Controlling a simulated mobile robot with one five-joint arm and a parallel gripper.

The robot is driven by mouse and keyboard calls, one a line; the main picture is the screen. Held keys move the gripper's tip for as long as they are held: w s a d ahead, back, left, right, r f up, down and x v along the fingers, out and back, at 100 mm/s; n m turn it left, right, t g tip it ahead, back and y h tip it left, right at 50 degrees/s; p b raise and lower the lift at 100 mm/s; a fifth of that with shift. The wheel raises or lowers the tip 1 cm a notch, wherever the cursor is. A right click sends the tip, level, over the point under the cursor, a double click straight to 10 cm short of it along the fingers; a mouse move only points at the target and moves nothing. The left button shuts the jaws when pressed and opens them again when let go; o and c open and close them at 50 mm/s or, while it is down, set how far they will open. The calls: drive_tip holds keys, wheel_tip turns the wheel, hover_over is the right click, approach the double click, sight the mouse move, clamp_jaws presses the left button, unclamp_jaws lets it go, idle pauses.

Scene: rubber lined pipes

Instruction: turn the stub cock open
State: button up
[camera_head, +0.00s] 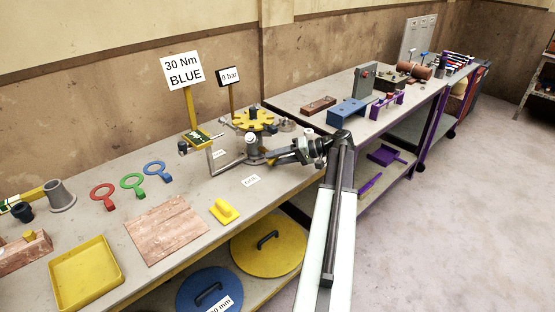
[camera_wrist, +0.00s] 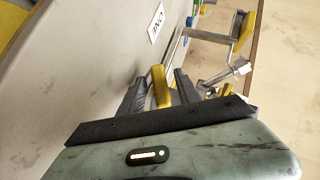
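The stub cock's yellow handle (camera_wrist: 160,87) stands between the two fingers of my gripper (camera_wrist: 160,84) in the wrist view. Narrow gaps seem to show beside the handle, so the fingers look open around it. In the head view my gripper (camera_head: 262,157) is at the right end of a bent grey pipe (camera_head: 226,166) above the bench. My gripper and wrist hide most of the cock there. The pipe also shows in the wrist view (camera_wrist: 178,45), running away from the handle.
A small label (camera_head: 250,181) lies on the bench in front of the pipe. Behind are a yellow star-shaped wheel (camera_head: 254,118) and the "30 Nm BLUE" sign (camera_head: 184,70). Red, green and blue ring keys lie at left.

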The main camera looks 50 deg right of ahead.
clamp_jaws()
drive_tip(key=shift+r+p, duration=0.1)
drive_tip(key=shift+p, duration=0.25)
drive_tip(key=shift+s+a+r+n+g+h+p, duration=0.1)
drive_tip(key=shift+a+r+n+g+h+p, duration=0.15)
drive_tip(key=shift+n+h+p, duration=0.65)
drive_tip(key=n+g+h+p, duration=0.1)
drive_tip(key=h+p, duration=0.1)
drive_tip(key=p, duration=0.1)
drive_tip(key=shift+f+p, duration=0.1)
drive_tip(key=shift+p, duration=0.25)
drive_tip(key=n+h+p, duration=0.1)
drive_tip(key=h, duration=0.1)
drive_tip(key=shift+f+h+p, duration=0.15)
drive_tip(key=shift+h+p, duration=0.2)
drive_tip(key=shift+h, duration=0.05)
drive_tip(key=shift+f+n+g+h, duration=0.1)
drive_tip(key=shift+n+g+h, duration=0.15)
drive_tip(key=shift+n+h, duration=0.7)
drive_tip(key=shift+d+h+p, duration=0.1)
drive_tip(key=shift+h+p, duration=0.2)
drive_tip(key=shift+h, duration=0.05)
